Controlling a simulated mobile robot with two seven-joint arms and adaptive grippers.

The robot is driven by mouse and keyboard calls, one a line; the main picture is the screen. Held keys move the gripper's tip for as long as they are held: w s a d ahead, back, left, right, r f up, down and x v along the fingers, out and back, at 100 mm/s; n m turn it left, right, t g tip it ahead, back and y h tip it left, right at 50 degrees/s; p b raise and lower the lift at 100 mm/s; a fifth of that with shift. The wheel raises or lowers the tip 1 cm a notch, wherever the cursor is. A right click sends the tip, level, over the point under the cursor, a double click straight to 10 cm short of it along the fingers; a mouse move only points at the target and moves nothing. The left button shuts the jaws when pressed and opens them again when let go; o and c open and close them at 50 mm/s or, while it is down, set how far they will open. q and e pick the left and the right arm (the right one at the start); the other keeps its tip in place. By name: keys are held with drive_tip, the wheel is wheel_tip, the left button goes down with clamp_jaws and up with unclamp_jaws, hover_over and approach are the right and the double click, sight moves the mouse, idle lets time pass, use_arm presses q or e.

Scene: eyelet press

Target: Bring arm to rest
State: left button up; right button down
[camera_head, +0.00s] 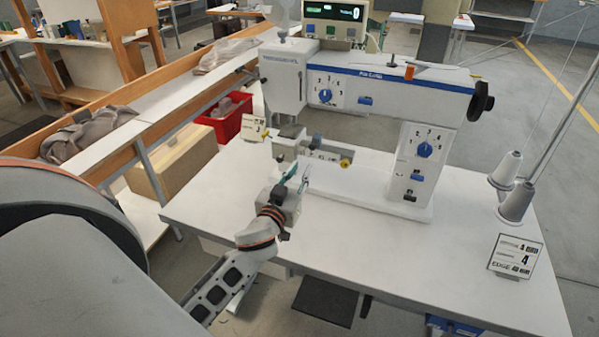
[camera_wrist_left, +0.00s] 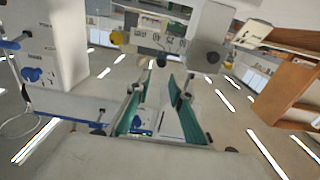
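My left arm comes in from the left in the head view. Its gripper (camera_head: 298,173) is above the white table (camera_head: 400,262), in front of the sewing-machine-like eyelet press (camera_head: 375,88) and below its head. The left wrist view shows the two teal fingers of this gripper (camera_wrist_left: 160,108) apart, with a gap between them and nothing visibly held. The press also shows in the left wrist view (camera_wrist_left: 62,62). My right gripper is in neither view.
Cone-shaped spools (camera_head: 515,203) and a sign (camera_head: 512,257) stand at the table's right. A small card (camera_head: 253,128) stands near the press head. A red bin (camera_head: 228,118) is behind the table's left edge. The front table surface is largely clear.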

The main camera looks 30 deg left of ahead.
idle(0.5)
use_arm(q)
drive_tip(key=s+d+f+m+g, duration=0.1)
drive_tip(key=s+f+m+g, duration=0.45)
drive_tip(key=s, duration=0.75)
drive_tip(key=s+d+f+m+g, duration=0.1)
drive_tip(key=s+f+m+g, duration=0.4)
drive_tip(key=s, duration=0.8)
drive_tip(key=w+d+f+n+t+h, duration=0.2)
drive_tip(key=d+f+h, duration=0.4)
drive_tip(key=d+f, duration=0.9)
drive_tip(key=shift+w+d+n+t+h, duration=0.15)
drive_tip(key=shift+d+n+t+h, duration=0.25)
drive_tip(key=shift+d+n+t, duration=0.4)
drive_tip(key=shift+a+r, duration=0.1)
